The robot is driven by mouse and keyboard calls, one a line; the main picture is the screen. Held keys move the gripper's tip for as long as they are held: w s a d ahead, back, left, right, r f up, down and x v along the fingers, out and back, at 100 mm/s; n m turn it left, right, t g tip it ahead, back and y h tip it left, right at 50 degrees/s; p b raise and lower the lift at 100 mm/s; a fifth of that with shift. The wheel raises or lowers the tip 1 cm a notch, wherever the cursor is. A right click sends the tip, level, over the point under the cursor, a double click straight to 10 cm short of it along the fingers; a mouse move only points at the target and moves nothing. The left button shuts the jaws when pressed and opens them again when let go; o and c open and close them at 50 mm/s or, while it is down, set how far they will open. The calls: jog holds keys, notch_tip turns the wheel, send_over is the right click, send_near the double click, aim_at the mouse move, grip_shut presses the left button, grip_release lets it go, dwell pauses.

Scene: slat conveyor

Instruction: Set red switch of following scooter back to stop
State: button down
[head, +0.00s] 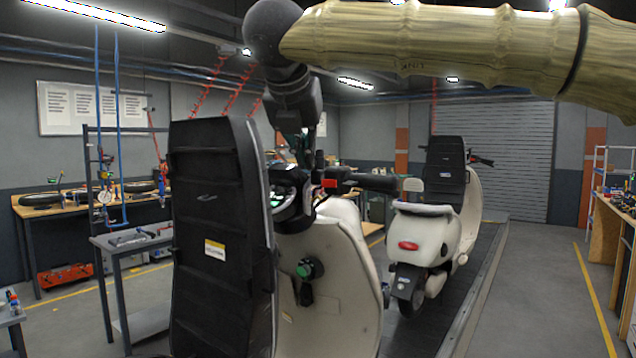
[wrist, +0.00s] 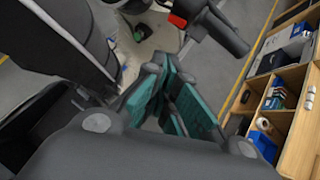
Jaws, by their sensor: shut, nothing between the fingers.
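The near cream scooter (head: 335,260) stands on the conveyor behind another one, with a tall black panel (head: 215,235) at its front. Its red switch (head: 330,183) is on the handlebar, beside the black grip (head: 372,182). The red switch (wrist: 177,20) also shows at the top of the wrist view, next to the grip (wrist: 225,32). Which position the switch is in cannot be told. My gripper (wrist: 176,95), with teal finger pads, is shut and empty. It is below the switch in the wrist view, apart from it in the picture. In the head view the gripper (head: 305,150) is above the handlebar, its fingertips partly hidden.
A second cream scooter (head: 430,225) with a red tail light stands farther along the dark slat conveyor (head: 475,270). A grey side table (head: 130,240) and a workbench stand at left. Wooden shelves (wrist: 290,75) are at right. The floor between conveyor and shelves is clear.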

aim_at(329, 183)
jog(key=shift+w+d+r+p+x, duration=0.1)
jog(key=shift+w+r+p+x, duration=0.25)
jog(key=shift+p+x, duration=1.2)
jog(key=shift+w+d+r+p+x, duration=0.1)
jog(key=shift+w+r+p+x, duration=0.25)
jog(key=shift+x, duration=2.45)
jog(key=shift+w+d+r+p+x, duration=0.1)
jog(key=shift+w+r+p+x, duration=0.2)
jog(key=shift+p+x, duration=1.25)
jog(key=shift+w+f+b, duration=0.45)
jog(key=shift+b, duration=0.35)
